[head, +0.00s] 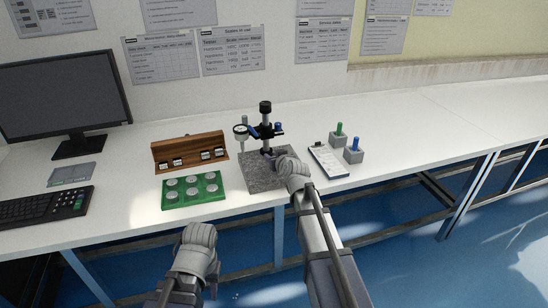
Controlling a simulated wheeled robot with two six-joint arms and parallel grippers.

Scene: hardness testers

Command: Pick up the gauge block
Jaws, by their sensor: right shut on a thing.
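My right gripper (271,154) is over the grey granite plate, close to the foot of the dial gauge stand (265,125). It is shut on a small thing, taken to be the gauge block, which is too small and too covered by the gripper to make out. Several small metal blocks sit in the wooden case (188,145) left of the stand. My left gripper (200,232) is in front of the table edge, away from all objects; its fingertips do not show clearly enough to tell their opening.
The granite plate (257,180) carries the stand. A green tray (167,198) with several round metal discs lies left of it. A clipboard (328,160) and two grey blocks with green (338,140) and blue (353,156) handles are right. A monitor and keyboard are far left. The table's right is clear.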

